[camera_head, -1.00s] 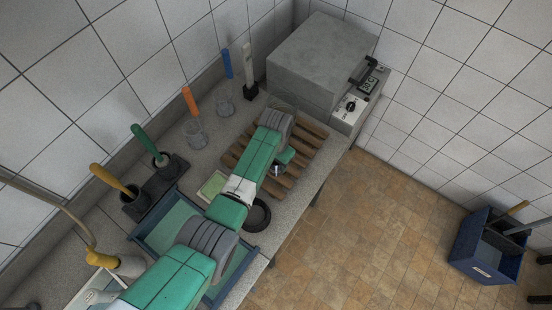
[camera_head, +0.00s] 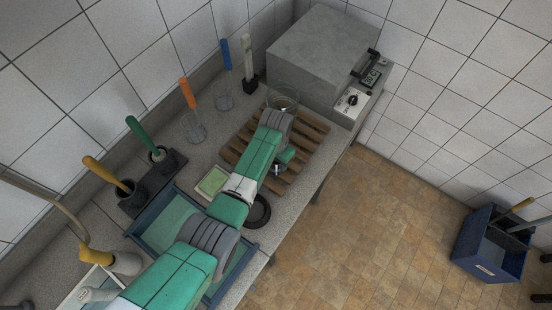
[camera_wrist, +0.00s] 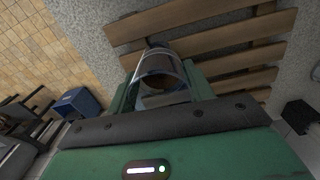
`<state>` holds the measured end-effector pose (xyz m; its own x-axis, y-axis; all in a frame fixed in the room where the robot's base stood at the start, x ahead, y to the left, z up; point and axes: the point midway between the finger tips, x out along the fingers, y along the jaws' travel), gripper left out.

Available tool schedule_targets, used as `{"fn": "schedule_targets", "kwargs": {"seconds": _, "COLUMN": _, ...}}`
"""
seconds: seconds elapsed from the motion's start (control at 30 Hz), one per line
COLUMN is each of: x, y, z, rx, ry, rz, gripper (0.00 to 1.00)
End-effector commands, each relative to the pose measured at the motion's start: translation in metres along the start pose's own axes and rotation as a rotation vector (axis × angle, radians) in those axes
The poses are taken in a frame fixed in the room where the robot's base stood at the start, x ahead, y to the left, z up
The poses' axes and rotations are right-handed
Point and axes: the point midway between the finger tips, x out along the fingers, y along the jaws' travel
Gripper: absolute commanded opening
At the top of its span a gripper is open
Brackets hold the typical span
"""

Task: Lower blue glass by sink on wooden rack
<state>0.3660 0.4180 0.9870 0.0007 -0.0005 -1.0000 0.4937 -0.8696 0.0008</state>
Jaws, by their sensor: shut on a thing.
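In the wrist view my gripper (camera_wrist: 160,92) is shut on a see-through glass (camera_wrist: 156,64) with a faint blue tint. The glass sits between the green fingers, with its round opening showing. The wooden rack (camera_wrist: 215,38) lies beyond and below it, its slats running across the view. I cannot tell whether the glass touches the slats. In the head view the rack (camera_head: 233,154) lies on the counter before the grey oven, partly covered by my arm. A clear rounded glass shape (camera_head: 284,93) shows past my arm's far end; I cannot tell whether it is the held glass. The gripper's fingertips are hidden there.
A grey box oven (camera_head: 325,50) stands at the counter's far end, close beyond the rack. A blue-edged sink (camera_head: 150,232) lies nearer. A blue bin (camera_head: 490,245) stands on the floor.

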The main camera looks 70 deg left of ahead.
Motion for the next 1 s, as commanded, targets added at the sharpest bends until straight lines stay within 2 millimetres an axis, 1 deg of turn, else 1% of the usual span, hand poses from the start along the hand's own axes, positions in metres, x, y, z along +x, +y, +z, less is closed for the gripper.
{"fn": "schedule_targets", "kwargs": {"seconds": 0.53, "x": 0.012, "y": 0.000, "z": 0.000, "rx": 0.000, "ry": 0.000, "rz": 0.000, "gripper": 0.25}}
{"fn": "schedule_targets", "kwargs": {"seconds": 0.63, "x": 0.011, "y": 0.000, "z": 0.000, "rx": 0.000, "ry": 0.001, "rz": 0.000, "gripper": 0.25}}
{"fn": "schedule_targets", "kwargs": {"seconds": 0.67, "x": 0.011, "y": 0.000, "z": 0.000, "rx": 0.000, "ry": 0.000, "rz": 0.000, "gripper": 0.54}}
{"fn": "schedule_targets", "kwargs": {"seconds": 0.7, "x": 0.011, "y": 0.000, "z": 0.000, "rx": 0.000, "ry": 0.000, "rz": 0.000, "gripper": 0.61}}
{"fn": "schedule_targets", "kwargs": {"seconds": 0.77, "x": 0.011, "y": 0.000, "z": 0.000, "rx": 0.000, "ry": 0.000, "rz": 0.000, "gripper": 0.73}}
{"fn": "schedule_targets", "kwargs": {"seconds": 0.8, "x": 0.011, "y": 0.000, "z": 0.000, "rx": 0.000, "ry": 0.000, "rz": 0.000, "gripper": 0.77}}
{"fn": "schedule_targets", "kwargs": {"seconds": 1.0, "x": 0.011, "y": 0.000, "z": 0.000, "rx": 0.000, "ry": 0.000, "rz": 0.000, "gripper": 0.77}}
